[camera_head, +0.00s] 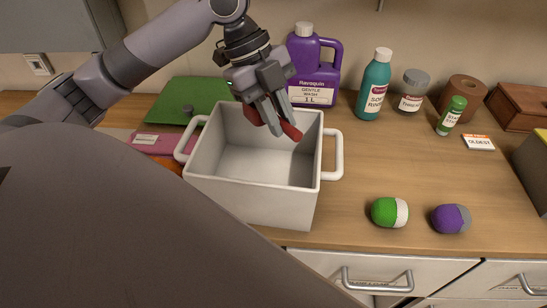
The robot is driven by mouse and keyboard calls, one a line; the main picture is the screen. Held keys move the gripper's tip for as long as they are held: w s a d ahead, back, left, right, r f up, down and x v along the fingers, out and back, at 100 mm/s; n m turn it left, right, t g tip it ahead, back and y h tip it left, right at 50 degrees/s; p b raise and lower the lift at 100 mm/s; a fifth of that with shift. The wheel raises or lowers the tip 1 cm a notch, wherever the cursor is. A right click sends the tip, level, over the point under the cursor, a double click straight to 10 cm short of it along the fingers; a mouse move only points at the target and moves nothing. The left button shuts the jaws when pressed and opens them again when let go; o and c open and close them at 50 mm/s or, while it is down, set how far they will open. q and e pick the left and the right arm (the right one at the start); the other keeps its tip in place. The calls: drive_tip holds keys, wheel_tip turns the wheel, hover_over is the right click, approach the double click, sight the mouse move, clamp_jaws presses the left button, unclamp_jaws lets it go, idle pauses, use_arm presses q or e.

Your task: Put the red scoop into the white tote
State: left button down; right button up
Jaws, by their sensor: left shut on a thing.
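The white tote (250,201) stands on the wooden counter, open at the top, with a handle on each side. My left gripper (272,118) is over the back part of the tote's opening, pointing down. It is shut on the red scoop (291,130), whose red parts show on both sides of the fingers. Much of the scoop is hidden by the fingers. The visible floor of the tote is empty. My right gripper is not in view.
A purple jug (314,68), a teal bottle (374,85) and a grey-lidded jar (411,92) stand behind and right. A green-and-white ball (389,212) and a purple-and-grey ball (451,219) lie right of the tote. A green board (200,96) lies behind left. The counter's middle right is clear.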

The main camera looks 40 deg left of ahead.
sight(253, 117)
use_arm(q)
wheel_tip(253, 117, down, 13)
drive_tip(key=shift+f+b, duration=0.1)
drive_tip(key=shift+b, duration=0.25)
drive_tip(key=c, duration=1.1)
unclamp_jaws()
drive_tip(key=shift+f, duration=0.1)
drive_tip(key=v, duration=1.2)
drive_tip(key=shift+r, duration=0.25)
